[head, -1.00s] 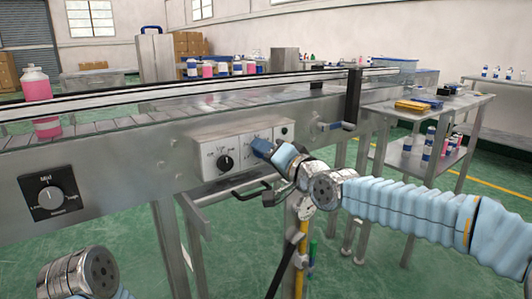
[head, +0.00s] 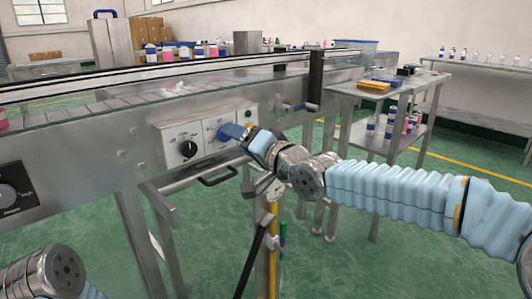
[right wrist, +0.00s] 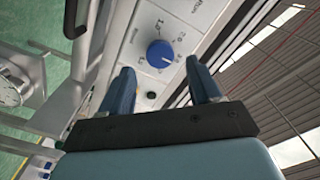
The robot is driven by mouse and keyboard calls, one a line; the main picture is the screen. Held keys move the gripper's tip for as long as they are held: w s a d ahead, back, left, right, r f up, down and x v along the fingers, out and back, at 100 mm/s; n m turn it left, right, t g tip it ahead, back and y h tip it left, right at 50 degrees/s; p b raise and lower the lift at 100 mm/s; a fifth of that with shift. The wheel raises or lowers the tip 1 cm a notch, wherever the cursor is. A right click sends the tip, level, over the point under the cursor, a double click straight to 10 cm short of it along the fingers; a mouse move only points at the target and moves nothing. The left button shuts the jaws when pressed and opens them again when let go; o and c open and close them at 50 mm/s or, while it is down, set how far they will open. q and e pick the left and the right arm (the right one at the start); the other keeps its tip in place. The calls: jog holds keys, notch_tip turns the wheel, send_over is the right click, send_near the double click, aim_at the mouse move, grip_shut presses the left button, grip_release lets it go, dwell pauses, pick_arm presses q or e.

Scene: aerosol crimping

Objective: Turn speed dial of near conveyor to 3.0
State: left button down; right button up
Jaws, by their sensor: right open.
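The near conveyor's control panel (head: 207,138) carries a black dial (head: 188,148) on its left. A blue round dial (right wrist: 160,53) shows in the right wrist view, with printed numbers around it; most are too blurred to read. A pale mark on this dial points toward the lower right of that view. My left gripper is out of view.
A bar handle (head: 222,175) juts out below the panel, and a crank handle (head: 299,106) is to its right. A metal table (head: 405,93) with bottles underneath stands at right.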

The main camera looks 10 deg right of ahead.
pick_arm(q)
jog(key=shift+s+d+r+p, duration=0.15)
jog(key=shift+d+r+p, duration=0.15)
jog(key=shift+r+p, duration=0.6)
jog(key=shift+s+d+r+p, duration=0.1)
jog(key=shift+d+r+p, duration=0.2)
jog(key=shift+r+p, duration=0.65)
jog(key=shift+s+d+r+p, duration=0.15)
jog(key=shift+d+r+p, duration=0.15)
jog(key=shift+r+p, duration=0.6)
pick_arm(e)
jog(key=v, duration=0.9)
jog(key=shift+s+d, duration=0.2)
jog(key=shift+s, duration=0.15)
jog(key=shift+f, duration=0.1)
